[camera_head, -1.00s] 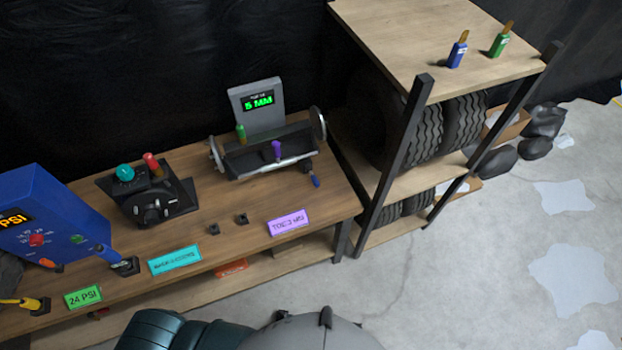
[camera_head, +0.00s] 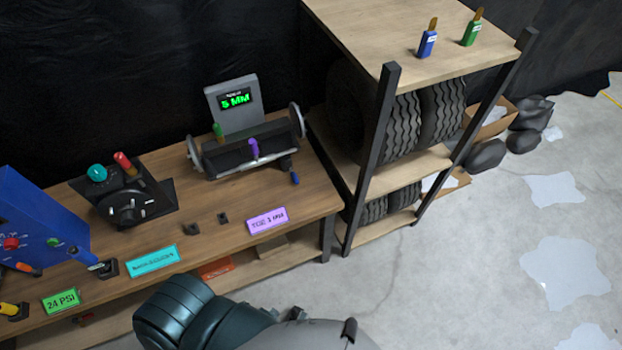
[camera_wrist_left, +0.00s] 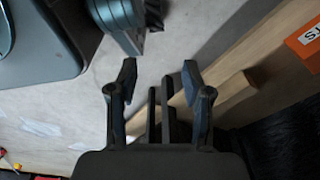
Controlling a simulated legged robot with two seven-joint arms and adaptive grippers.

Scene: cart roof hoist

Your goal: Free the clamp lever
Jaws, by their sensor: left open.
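A toe gauge (camera_head: 237,108) with a green "5 MM" display stands at the back of the wooden bench. Its cradle (camera_head: 248,156) carries a green knob lever (camera_head: 219,132), a purple lever (camera_head: 253,148) and a blue-tipped handle (camera_head: 294,177) at its right end. I cannot tell which of these is the clamp lever. My left gripper (camera_wrist_left: 159,82) is open in the left wrist view, with nothing between its fingers; bench edges lie below. In the head view only my dark arm shows at the bottom, short of the bench. My right gripper is not in view.
A black unit (camera_head: 128,204) with teal and red knobs and a blue pressure box (camera_head: 38,225) stand left on the bench (camera_head: 180,170). A rack (camera_head: 389,150) with tyres stands right, two small bottles on top. An orange box (camera_wrist_left: 306,43) shows in the wrist view.

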